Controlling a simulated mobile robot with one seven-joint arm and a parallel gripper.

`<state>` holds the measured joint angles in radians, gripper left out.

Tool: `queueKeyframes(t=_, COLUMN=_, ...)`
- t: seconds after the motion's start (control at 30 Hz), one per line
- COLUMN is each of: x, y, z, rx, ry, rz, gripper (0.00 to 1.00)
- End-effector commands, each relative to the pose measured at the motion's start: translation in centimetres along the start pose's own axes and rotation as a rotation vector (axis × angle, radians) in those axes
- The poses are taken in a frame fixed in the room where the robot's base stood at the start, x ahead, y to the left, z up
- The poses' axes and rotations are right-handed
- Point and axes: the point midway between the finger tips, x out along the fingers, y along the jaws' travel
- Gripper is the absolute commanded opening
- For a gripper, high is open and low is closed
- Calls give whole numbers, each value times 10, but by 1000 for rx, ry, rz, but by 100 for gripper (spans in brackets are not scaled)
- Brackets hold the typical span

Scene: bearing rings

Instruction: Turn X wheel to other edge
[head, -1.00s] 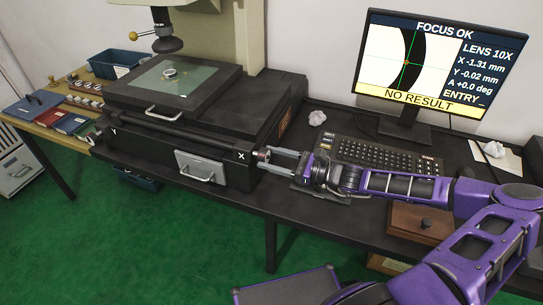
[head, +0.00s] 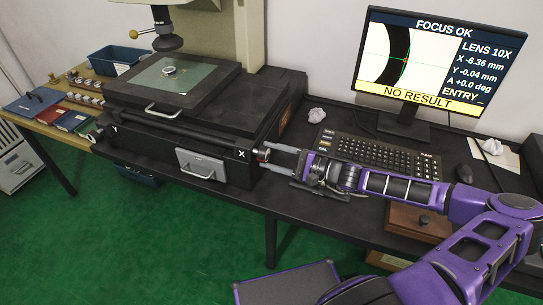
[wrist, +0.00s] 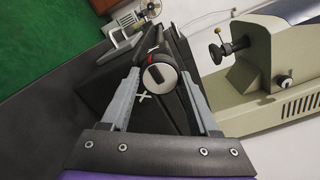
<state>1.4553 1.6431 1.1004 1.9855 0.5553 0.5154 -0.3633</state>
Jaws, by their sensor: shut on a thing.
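The X wheel (wrist: 160,75) is a dark knob with a light grey face, on the right side of the machine base beside the white X mark. My gripper (head: 275,157) reaches it from the right. In the wrist view my gripper (wrist: 162,85) has one finger on each side of the wheel and is shut on it. The monitor (head: 440,65) reads X -6.36 mm, Y -0.04 mm and NO RESULT. Its picture shows a dark curved band with a green crosshair at the band's right edge. A bearing ring (head: 169,71) lies on the glass stage (head: 200,85).
A wooden box (head: 420,222) stands near the front edge. A side table at left holds a blue bin (head: 118,60) and several small items.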

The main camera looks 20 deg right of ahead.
Motion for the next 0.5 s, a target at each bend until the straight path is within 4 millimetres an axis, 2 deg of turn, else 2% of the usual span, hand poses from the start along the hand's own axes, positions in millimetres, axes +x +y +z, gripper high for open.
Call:
queueKeyframes(t=0.2, x=-1, y=1, z=0, rx=-96, ry=1, rz=1, gripper=6)
queueKeyframes(t=0.5, x=-1, y=1, z=0, rx=-144, ry=1, rz=1, gripper=6)
